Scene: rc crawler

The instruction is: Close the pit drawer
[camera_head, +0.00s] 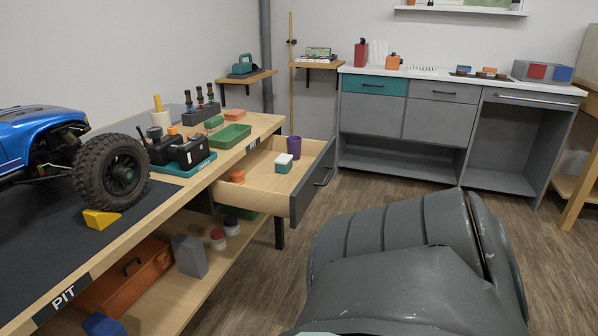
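Inside the drawer are a purple cup (294,147), a white and teal box (284,163) and an orange item (237,176). Neither of my grippers is in view.
A blue crawler (40,140) stands on the workbench mat, with tools and a green tray (229,136) nearby. The lower shelf holds an orange toolbox (127,277). A grey cabinet (372,114) stands at the back. Wooden floor (375,190) lies open before the drawer.

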